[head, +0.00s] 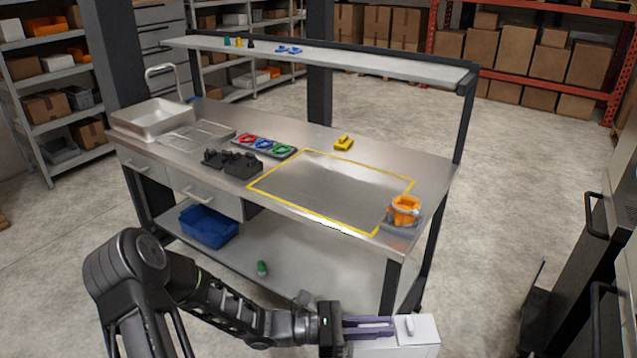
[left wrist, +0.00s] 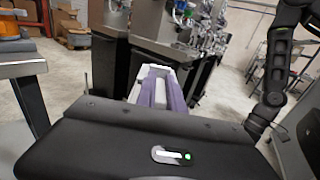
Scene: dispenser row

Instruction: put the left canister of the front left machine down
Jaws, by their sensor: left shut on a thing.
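My left gripper (head: 388,327) is at the bottom of the head view, its purple fingers shut on a white canister (head: 416,334). The canister is a pale box with a small raised grip on top, cut off by the picture's lower edge. It is held in front of the steel workbench, clear of the top. In the left wrist view the canister (left wrist: 147,72) shows between the purple fingers (left wrist: 162,92). Machines (left wrist: 190,28) with metal fittings stand beyond it on dark cabinets. I cannot tell which is the front left one. My right gripper is not in view.
The steel workbench has a bare yellow-outlined area (head: 330,190). Dark cabinets (head: 600,240) stand at the right. Open floor (head: 520,190) lies between. My right arm (left wrist: 275,75) shows in the left wrist view.

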